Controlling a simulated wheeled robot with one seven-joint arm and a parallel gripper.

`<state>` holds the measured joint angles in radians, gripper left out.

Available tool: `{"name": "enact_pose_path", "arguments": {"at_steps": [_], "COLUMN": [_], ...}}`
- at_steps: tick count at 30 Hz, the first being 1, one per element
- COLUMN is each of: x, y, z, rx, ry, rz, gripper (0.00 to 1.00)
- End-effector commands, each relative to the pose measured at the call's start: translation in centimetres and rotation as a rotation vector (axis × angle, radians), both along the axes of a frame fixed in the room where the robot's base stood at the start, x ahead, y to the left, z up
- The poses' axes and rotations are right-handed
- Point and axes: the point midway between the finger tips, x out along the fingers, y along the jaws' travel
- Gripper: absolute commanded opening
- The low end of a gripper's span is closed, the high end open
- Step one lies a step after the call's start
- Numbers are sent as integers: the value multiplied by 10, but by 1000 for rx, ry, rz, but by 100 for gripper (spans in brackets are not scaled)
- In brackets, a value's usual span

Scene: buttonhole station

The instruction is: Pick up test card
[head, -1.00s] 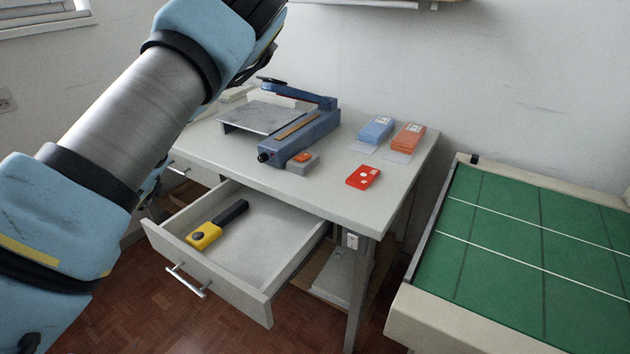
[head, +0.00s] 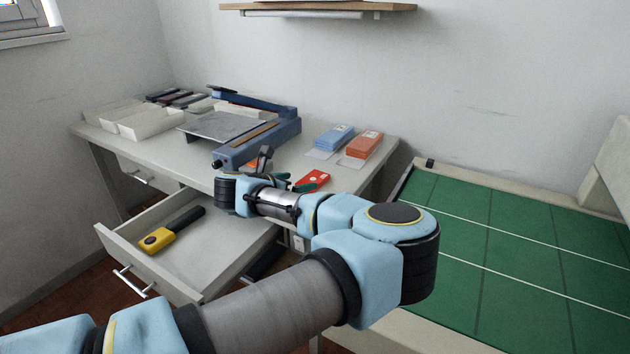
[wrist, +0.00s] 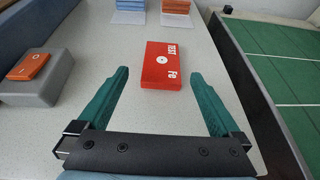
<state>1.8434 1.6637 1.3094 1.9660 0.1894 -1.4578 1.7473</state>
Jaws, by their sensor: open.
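In the head view the red card (head: 316,180) shows near the table's front right, partly behind my arm. My gripper (wrist: 164,79) is open and empty, with its two green fingers on either side of the card's near end and a gap on both sides. In the head view my gripper (head: 291,186) is just left of the card. I cannot tell its exact height above the table.
A grey block with an orange switch (wrist: 33,68) stands left of my gripper, beside the blue sealer (head: 262,142). Blue cards (head: 334,138) and orange cards (head: 365,144) are stacked behind. An open drawer (head: 215,265) holds a yellow-and-black tool (head: 160,238). A green-topped table (head: 520,250) stands right.

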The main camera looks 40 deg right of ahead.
Motion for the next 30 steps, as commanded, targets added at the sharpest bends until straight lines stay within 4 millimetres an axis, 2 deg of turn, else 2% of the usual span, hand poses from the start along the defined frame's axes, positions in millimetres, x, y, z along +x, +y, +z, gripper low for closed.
{"name": "enact_pose_path", "arguments": {"at_steps": [7,15,25,30], "x": [2,6,7,7], "y": [-18,-52,-58,-58], "z": [-6,-19,-24,-23], "rx": [1,0,-2,-2], "ry": [2,1,3,3], "rz": [0,2,3,3], "gripper": [100,100,100,81]}}
